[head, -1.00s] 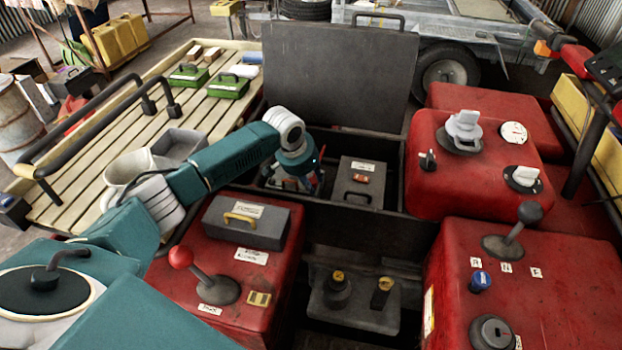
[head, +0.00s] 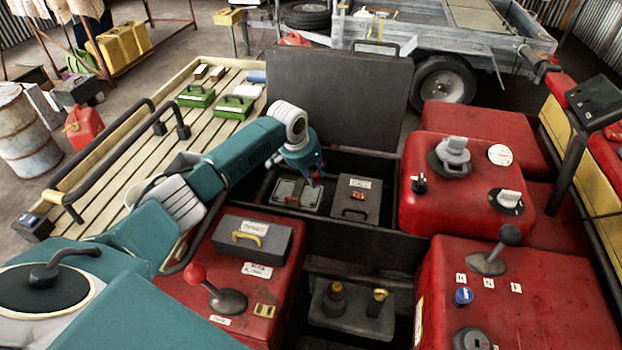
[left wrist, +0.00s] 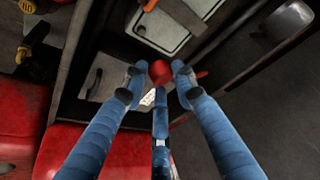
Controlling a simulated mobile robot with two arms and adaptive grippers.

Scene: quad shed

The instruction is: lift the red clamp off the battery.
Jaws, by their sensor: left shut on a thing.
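My left gripper (head: 314,178) is shut on a small red thing (left wrist: 160,72), which looks like the red clamp. An orange-red end sticks out beside one finger in the left wrist view. The gripper holds it above the open dark compartment. Below is a grey box with a pale-edged top (head: 297,193), which may be the battery. It also shows at the top of the left wrist view (left wrist: 140,22), with an orange-red part on it. I see no contact between the held thing and this box. The fingers partly hide the held thing. My right gripper is not in view.
A labelled grey box (head: 372,202) stands beside it in the compartment. The raised dark lid (head: 340,95) stands behind. Red housings with knobs (head: 470,190) are to the right. A lever with a red knob (head: 195,273) and a grey case (head: 262,245) are in front.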

